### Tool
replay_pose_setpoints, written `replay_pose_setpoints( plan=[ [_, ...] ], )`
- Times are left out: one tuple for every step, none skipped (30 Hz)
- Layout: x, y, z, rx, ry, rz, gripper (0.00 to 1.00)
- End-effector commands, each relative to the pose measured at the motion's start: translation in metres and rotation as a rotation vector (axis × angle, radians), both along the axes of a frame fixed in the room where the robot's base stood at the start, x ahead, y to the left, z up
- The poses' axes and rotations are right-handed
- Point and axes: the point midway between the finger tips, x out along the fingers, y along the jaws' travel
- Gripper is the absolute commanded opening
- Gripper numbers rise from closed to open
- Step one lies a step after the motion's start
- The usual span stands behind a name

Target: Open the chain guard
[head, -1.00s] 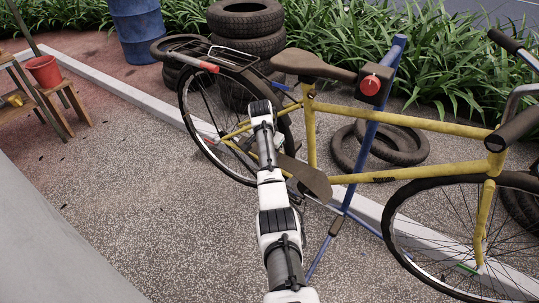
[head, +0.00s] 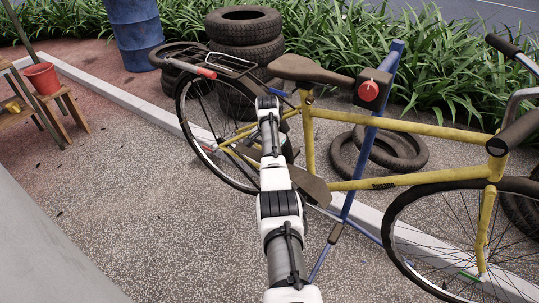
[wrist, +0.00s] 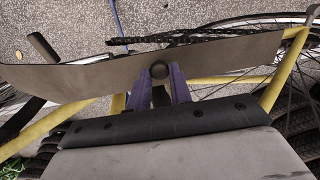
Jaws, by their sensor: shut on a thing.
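The chain guard (wrist: 75,80) is a long grey-brown plate across the wrist view, with a round dark knob (wrist: 160,70) on it. My gripper (wrist: 161,84), with purple fingers, is shut on this knob. The dark chain (wrist: 190,37) shows past the guard's far edge. In the head view, the front part of the guard (head: 312,186) shows beside my arm, low on the yellow bicycle (head: 400,181). My arm hides my fingers and the knob there.
A blue stand (head: 366,150) with a red knob on a dark box (head: 368,91) holds the bicycle. Tyres (head: 246,28) are stacked behind the rear wheel, and others lie beyond the frame. A wooden stool with a red pot (head: 42,78) is far left. The paving at left is clear.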

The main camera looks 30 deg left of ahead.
Motion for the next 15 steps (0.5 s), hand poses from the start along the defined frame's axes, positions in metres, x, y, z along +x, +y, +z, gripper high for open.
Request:
replay_pose_setpoints(
  plan=[
    [0.0008, -0.0001, -0.0001, 0.001, -0.003, -0.001, 0.22],
    [0.0008, 0.0000, -0.0001, 0.001, -0.003, -0.001, 0.26],
    [0.0007, -0.0001, -0.0002, 0.001, -0.003, -0.001, 0.31],
    [0.0006, -0.0001, -0.0002, 0.001, -0.003, -0.001, 0.35],
    [0.0006, -0.0001, -0.0002, 0.001, -0.002, -0.001, 0.39],
    [0.0005, -0.0001, -0.0003, 0.001, -0.002, 0.000, 0.42],
    [0.0005, -0.0001, -0.0002, 0.000, -0.002, 0.000, 0.42],
    [0.0004, -0.0001, -0.0003, 0.000, -0.002, 0.000, 0.42],
    [0.0004, -0.0001, -0.0002, 0.000, -0.002, 0.000, 0.42],
    [0.0004, -0.0001, -0.0002, 0.000, -0.002, 0.000, 0.42],
    [0.0003, -0.0001, -0.0002, 0.000, -0.002, 0.000, 0.42],
    [0.0003, -0.0001, -0.0002, 0.000, -0.002, 0.000, 0.42],
    [0.0003, -0.0001, -0.0001, 0.000, -0.002, 0.000, 0.42],
    [0.0003, 0.0000, 0.0004, 0.000, -0.002, 0.000, 0.42],
    [0.0004, 0.0001, 0.0019, 0.001, -0.002, 0.000, 0.42]
  ],
)
